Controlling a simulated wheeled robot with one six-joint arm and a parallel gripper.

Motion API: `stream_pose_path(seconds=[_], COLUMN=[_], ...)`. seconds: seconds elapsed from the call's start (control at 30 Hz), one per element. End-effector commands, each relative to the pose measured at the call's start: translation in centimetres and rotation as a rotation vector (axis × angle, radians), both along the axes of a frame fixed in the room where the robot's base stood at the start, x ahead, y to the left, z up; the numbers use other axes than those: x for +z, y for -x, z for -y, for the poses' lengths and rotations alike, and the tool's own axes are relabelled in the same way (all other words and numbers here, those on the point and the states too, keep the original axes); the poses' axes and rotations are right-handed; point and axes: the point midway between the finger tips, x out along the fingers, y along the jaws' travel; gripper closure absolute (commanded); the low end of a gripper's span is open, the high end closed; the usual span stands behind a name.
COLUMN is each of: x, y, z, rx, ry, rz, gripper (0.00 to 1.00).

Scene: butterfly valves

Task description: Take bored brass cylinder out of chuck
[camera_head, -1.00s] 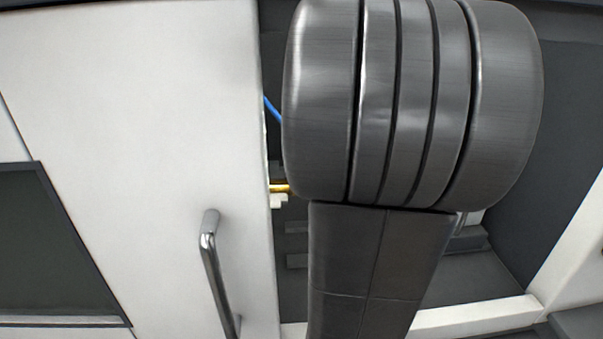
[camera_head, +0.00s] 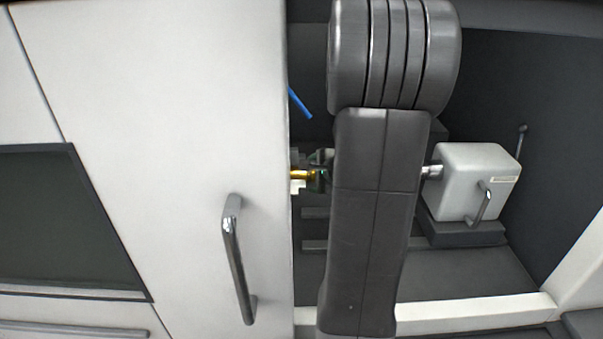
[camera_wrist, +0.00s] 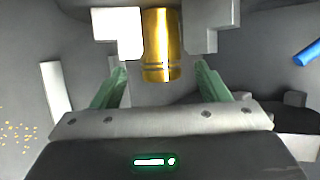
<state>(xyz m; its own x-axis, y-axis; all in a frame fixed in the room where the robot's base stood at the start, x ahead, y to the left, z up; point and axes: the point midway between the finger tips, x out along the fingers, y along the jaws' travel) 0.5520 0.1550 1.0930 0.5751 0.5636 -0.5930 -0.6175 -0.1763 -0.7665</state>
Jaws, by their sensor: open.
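The brass cylinder (camera_wrist: 160,48) shows in the wrist view, gold and with dark grooves near its free end. It sits between pale jaws of the chuck (camera_wrist: 117,30). My gripper (camera_wrist: 160,85) is open, with its green fingers on either side of the cylinder's near end and gaps visible to both. In the head view the cylinder (camera_head: 302,174) is a small gold piece between the door edge and my gripper (camera_head: 320,172). My arm and the door hide most of the chuck there. The bore is not visible.
A white machine door (camera_head: 170,130) with a metal handle (camera_head: 238,258) stands at left. A grey tailstock block (camera_head: 468,180) stands right of my arm. A blue nozzle (camera_head: 300,103) hangs above the cylinder, and it also shows in the wrist view (camera_wrist: 308,53). Brass chips (camera_wrist: 18,138) lie at left.

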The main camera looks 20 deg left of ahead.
Motion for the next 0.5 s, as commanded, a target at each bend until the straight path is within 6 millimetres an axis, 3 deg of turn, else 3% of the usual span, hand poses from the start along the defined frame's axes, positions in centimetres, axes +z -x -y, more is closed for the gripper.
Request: stream_pose_path(seconds=[0.2, 0.5], x=[-1.3, -1.5], y=[-1.4, -1.6], z=[-1.3, -1.5], rx=[0.000, 0.001], ry=[0.001, 0.001], rz=[-0.001, 0.001], gripper=[0.32, 0.32])
